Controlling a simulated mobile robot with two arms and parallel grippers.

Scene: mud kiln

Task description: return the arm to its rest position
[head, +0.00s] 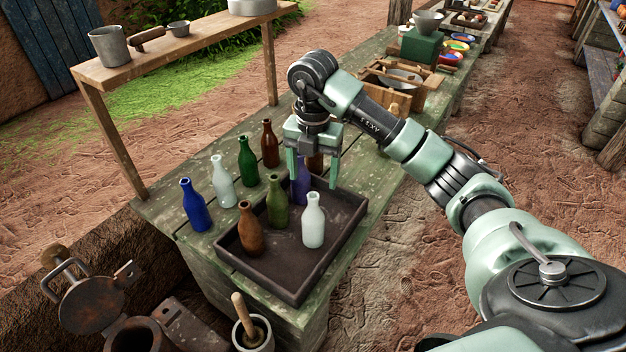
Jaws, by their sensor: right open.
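My right arm reaches in from the right over the green wooden table (185,222). My right gripper (312,182) points down, open, above the far part of the dark tray (345,215). A purple bottle (301,186) stands between or just behind its fingers; I cannot tell if they touch it. A brown bottle (315,162) behind the gripper is partly hidden. In the tray stand an orange-brown bottle (249,232), an olive bottle (277,204) and a white bottle (313,222). My left gripper is not in view.
Left of the tray stand blue (195,207), pale (222,184), green (248,163) and dark brown (269,145) bottles. A raised shelf (190,45) holds metal cups. Beyond the gripper are a wooden crate (398,98) and a green block (421,48). Dirt ground right of the table is open.

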